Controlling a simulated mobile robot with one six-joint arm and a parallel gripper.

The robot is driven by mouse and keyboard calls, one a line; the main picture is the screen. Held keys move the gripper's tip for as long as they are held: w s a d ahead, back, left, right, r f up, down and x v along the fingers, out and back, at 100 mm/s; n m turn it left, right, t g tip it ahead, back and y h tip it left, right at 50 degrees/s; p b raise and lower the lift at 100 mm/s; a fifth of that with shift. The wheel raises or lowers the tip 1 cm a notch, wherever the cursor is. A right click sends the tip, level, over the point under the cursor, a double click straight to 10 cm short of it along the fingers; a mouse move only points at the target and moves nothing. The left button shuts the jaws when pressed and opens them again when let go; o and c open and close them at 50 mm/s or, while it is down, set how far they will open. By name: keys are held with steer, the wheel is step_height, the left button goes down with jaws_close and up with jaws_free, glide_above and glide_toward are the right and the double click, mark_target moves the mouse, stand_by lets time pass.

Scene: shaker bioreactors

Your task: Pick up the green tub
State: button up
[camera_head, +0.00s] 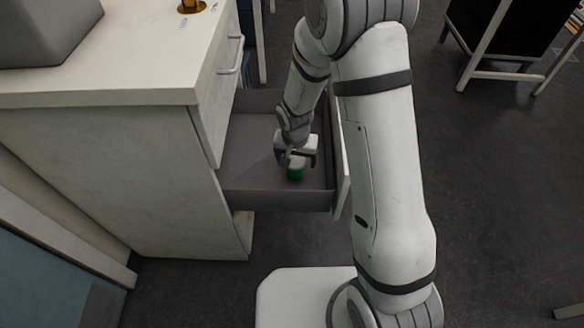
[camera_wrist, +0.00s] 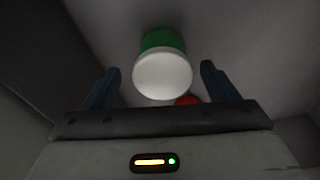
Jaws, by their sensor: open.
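The green tub (camera_head: 295,174) stands in the open drawer (camera_head: 245,160), partly hidden under my gripper (camera_head: 297,160) in the head view. In the wrist view the green tub (camera_wrist: 162,40) shows green sides and a round white lid or end facing the camera. It lies ahead of my gripper (camera_wrist: 160,80), roughly centred between the two dark blue fingers. The fingers are spread apart and hold nothing. I cannot tell how far the fingertips are from the tub.
A red round thing (camera_wrist: 187,100) lies behind the gripper's palm edge in the wrist view, mostly hidden. The cabinet (camera_head: 120,160) is on the left. A chair (camera_head: 500,50) stands at the far right on open floor.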

mark_target(295, 162)
steer(key=f, duration=0.1)
steer(key=f+b, duration=0.1)
steer(key=f, duration=0.2)
steer(key=shift+w+a+f+b, duration=0.1)
steer(key=shift+w+f+b, duration=0.15)
steer(key=shift+b, duration=0.1)
steer(key=shift+c, duration=0.6)
steer(key=shift+r, duration=0.1)
steer(key=c, duration=1)
